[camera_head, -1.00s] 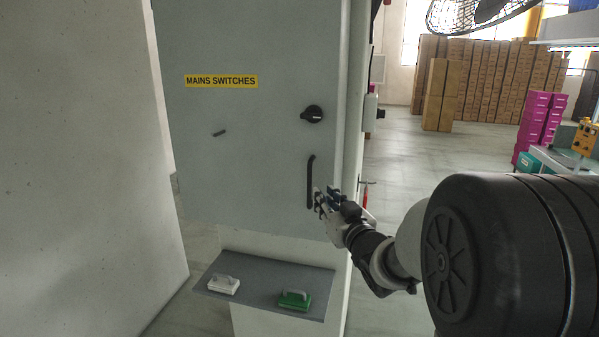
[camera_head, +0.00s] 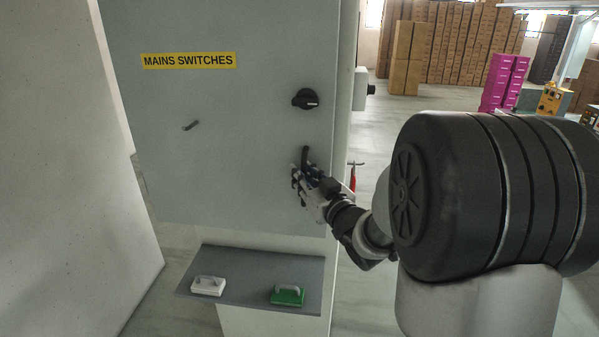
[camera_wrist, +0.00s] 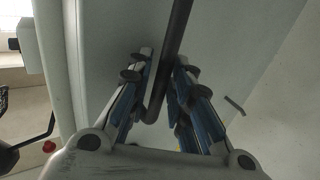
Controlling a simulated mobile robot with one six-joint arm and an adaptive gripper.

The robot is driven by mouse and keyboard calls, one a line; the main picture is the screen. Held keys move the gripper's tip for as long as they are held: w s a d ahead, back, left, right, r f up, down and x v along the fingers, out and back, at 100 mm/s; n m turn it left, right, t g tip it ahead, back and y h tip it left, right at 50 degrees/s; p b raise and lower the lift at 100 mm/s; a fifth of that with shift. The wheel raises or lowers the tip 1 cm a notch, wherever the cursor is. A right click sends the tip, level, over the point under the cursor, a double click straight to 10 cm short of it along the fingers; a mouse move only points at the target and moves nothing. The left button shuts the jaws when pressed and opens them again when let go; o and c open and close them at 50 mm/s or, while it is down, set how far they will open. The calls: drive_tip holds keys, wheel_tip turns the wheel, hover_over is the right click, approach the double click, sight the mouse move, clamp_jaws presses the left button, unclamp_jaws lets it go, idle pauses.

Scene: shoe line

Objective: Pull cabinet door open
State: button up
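The grey cabinet door (camera_head: 220,130) bears a yellow MAINS SWITCHES label (camera_head: 188,60) and looks closed against its frame. Its black bar handle (camera_head: 306,155) stands upright near the right edge, its lower part hidden by my gripper (camera_head: 300,182). In the wrist view the handle (camera_wrist: 178,30) runs between the two fingers of my gripper (camera_wrist: 162,66). The fingers are apart, one on each side of the bar, with a narrow gap visible at the left finger. Contact at the right finger cannot be told.
A black rotary switch (camera_head: 305,99) sits above the handle. A grey shelf (camera_head: 245,290) juts out below the door, holding a white block (camera_head: 208,286) and a green block (camera_head: 287,295) with handles. A pale wall (camera_head: 70,180) stands close at left.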

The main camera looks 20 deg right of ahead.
drive_tip(key=shift+s, duration=0.1)
clamp_jaws()
idle(0.5)
